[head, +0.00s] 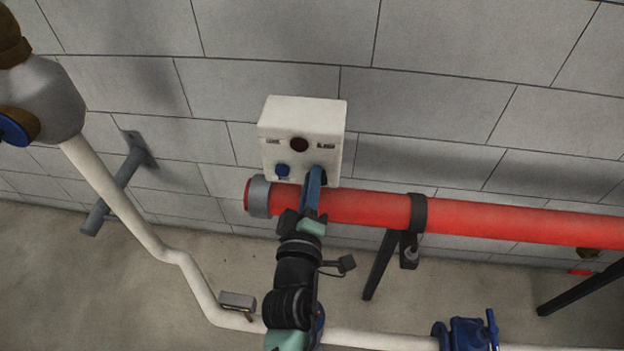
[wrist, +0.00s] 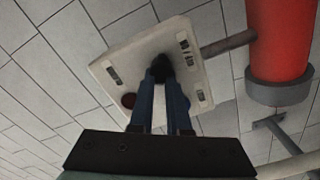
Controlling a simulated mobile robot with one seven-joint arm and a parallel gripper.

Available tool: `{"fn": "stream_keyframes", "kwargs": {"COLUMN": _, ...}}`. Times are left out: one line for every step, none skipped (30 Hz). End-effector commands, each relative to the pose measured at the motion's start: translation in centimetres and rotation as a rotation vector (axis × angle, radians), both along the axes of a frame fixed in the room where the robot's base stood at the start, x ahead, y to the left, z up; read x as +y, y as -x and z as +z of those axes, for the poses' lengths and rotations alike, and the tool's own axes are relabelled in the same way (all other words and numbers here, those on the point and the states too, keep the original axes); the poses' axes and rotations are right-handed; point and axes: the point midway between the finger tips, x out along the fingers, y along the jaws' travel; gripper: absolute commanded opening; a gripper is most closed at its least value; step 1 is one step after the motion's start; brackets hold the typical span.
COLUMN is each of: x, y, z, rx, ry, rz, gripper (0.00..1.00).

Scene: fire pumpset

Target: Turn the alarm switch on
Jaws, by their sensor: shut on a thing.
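The white alarm box (head: 290,115) is fixed to the block wall, and it fills the middle of the wrist view (wrist: 120,62). On its front are a dark red round piece (head: 299,145), a blue knob (head: 283,170) at lower left and a black switch knob (wrist: 160,64) at lower right. My gripper (head: 320,172) reaches up to the lower right of the box. In the wrist view its two blue fingers (wrist: 162,82) are closed together on the black switch knob. The fingers hide most of the knob, so I cannot tell which way it is turned.
A thick red pipe (head: 370,208) runs right just below the box, behind my arm. It has a grey end collar (head: 259,197) and a black support (head: 385,264). A white pipe (head: 125,200) bends along the left. A blue valve (head: 470,334) sits at lower right.

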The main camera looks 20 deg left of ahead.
Motion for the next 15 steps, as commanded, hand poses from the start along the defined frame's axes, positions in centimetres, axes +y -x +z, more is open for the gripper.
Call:
{"fn": "stream_keyframes", "kwargs": {"x": -0.04, "y": 0.02, "z": -0.13, "rx": 0.002, "ry": 0.005, "rz": -0.001, "gripper": 0.00}}
{"fn": "stream_keyframes", "kwargs": {"x": -0.05, "y": 0.02, "z": -0.14, "rx": 0.002, "ry": 0.005, "rz": -0.001, "gripper": 0.00}}
{"fn": "stream_keyframes", "kwargs": {"x": -0.05, "y": 0.02, "z": -0.14, "rx": 0.002, "ry": 0.005, "rz": -0.001, "gripper": 0.17}}
{"fn": "stream_keyframes", "kwargs": {"x": -0.05, "y": 0.02, "z": -0.14, "rx": 0.002, "ry": 0.004, "rz": -0.001, "gripper": 0.22}}
{"fn": "stream_keyframes", "kwargs": {"x": -0.05, "y": 0.02, "z": -0.14, "rx": 0.002, "ry": 0.004, "rz": -0.001, "gripper": 0.28}}
{"fn": "stream_keyframes", "kwargs": {"x": -0.04, "y": 0.02, "z": -0.12, "rx": 0.002, "ry": 0.004, "rz": -0.001, "gripper": 0.35}}
{"fn": "stream_keyframes", "kwargs": {"x": -0.05, "y": 0.02, "z": -0.11, "rx": 0.002, "ry": 0.004, "rz": -0.001, "gripper": 0.40}}
{"fn": "stream_keyframes", "kwargs": {"x": -0.04, "y": 0.01, "z": -0.10, "rx": 0.001, "ry": 0.002, "rz": -0.001, "gripper": 0.45}}
{"fn": "stream_keyframes", "kwargs": {"x": -0.04, "y": 0.01, "z": -0.09, "rx": 0.001, "ry": 0.002, "rz": -0.001, "gripper": 0.45}}
{"fn": "stream_keyframes", "kwargs": {"x": -0.04, "y": 0.01, "z": -0.09, "rx": 0.001, "ry": 0.002, "rz": 0.000, "gripper": 0.45}}
{"fn": "stream_keyframes", "kwargs": {"x": -0.03, "y": 0.01, "z": -0.07, "rx": 0.001, "ry": 0.002, "rz": 0.000, "gripper": 0.45}}
{"fn": "stream_keyframes", "kwargs": {"x": -0.04, "y": 0.01, "z": -0.06, "rx": 0.001, "ry": 0.001, "rz": 0.000, "gripper": 0.45}}
{"fn": "stream_keyframes", "kwargs": {"x": -0.03, "y": 0.00, "z": -0.06, "rx": 0.001, "ry": 0.001, "rz": 0.000, "gripper": 0.45}}
{"fn": "stream_keyframes", "kwargs": {"x": -0.02, "y": 0.00, "z": -0.05, "rx": 0.001, "ry": 0.001, "rz": 0.000, "gripper": 0.45}}
{"fn": "stream_keyframes", "kwargs": {"x": -0.02, "y": 0.00, "z": -0.05, "rx": 0.001, "ry": 0.001, "rz": 0.000, "gripper": 0.45}}
